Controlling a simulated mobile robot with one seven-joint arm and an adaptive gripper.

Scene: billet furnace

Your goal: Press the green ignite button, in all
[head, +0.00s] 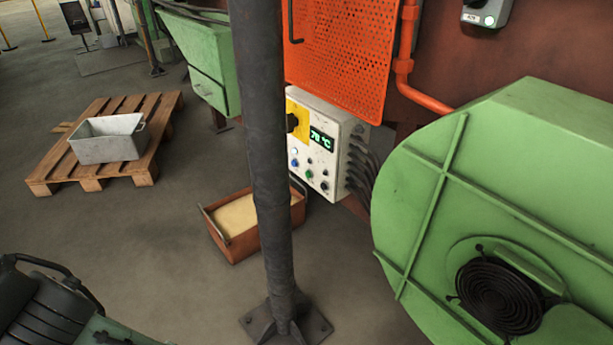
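A white control box (338,150) with a yellow panel and black rotary knob (291,122) is fixed under the orange perforated guard. Its display (321,139) appears to read 78 °C in green. Several small buttons sit below the display. A green button (309,173) is among them, near a blue one (294,163) and a dark one (325,185). Any label on them is too small to read. The dark post partly covers the box's left side. My gripper is not in view.
A dark upright post (265,170) on a bolted base stands before the box. A large green fan housing (500,190) fills the right. An orange bin (233,250) of pale material, a pallet (150,150) with a grey tub (108,139), and bare floor lie left.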

